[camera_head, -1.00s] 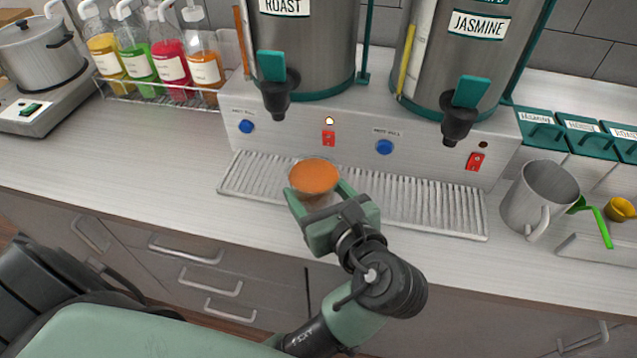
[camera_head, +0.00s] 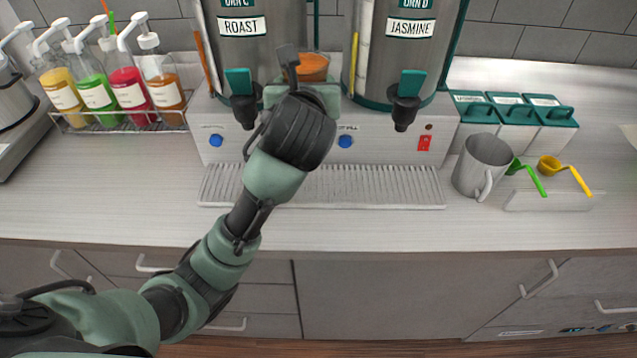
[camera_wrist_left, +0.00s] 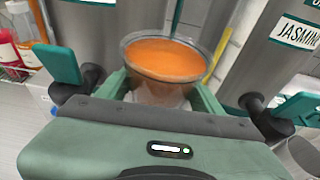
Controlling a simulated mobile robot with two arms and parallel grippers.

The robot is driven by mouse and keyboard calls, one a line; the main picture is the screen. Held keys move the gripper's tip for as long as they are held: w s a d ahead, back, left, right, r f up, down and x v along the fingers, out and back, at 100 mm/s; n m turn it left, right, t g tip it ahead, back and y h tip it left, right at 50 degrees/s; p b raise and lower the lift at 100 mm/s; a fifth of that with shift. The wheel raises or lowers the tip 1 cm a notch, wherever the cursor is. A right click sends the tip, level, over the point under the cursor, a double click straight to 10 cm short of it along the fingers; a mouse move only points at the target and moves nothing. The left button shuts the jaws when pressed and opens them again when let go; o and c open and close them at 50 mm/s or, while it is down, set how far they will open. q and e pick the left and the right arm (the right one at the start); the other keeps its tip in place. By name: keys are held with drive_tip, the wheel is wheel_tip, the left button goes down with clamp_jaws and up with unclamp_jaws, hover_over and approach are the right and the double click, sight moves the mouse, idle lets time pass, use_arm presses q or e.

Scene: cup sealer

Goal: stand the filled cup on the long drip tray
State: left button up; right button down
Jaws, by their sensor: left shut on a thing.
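My left gripper (camera_head: 303,92) is shut on the filled cup (camera_head: 312,66), a clear cup with orange liquid near its rim. In the left wrist view the cup (camera_wrist_left: 165,62) stands upright between the two green fingers (camera_wrist_left: 165,95). The cup is raised, in front of the gap between the two urns; the gripper and wrist hide its lower part in the head view. The long drip tray (camera_head: 390,187), a ribbed pale strip, lies on the counter along the dispenser base, well below the cup. My right gripper is in neither view.
The roast urn tap (camera_head: 242,97) and jasmine urn tap (camera_head: 404,100) stick out on either side of the cup. A metal pitcher (camera_head: 480,165) stands right of the tray. Syrup bottles (camera_head: 128,92) stand in a rack at left. The counter's front strip is clear.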

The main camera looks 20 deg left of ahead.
use_arm(q)
drive_tip(key=shift+w+f, duration=0.1)
drive_tip(key=shift+f, duration=9.65)
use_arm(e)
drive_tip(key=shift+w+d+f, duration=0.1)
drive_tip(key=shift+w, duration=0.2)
use_arm(q)
drive_tip(key=o, duration=1.3)
drive_tip(key=shift+f, duration=0.2)
drive_tip(key=shift+r, duration=0.2)
drive_tip(key=b+v, duration=0.1)
drive_tip(key=v, duration=1.1)
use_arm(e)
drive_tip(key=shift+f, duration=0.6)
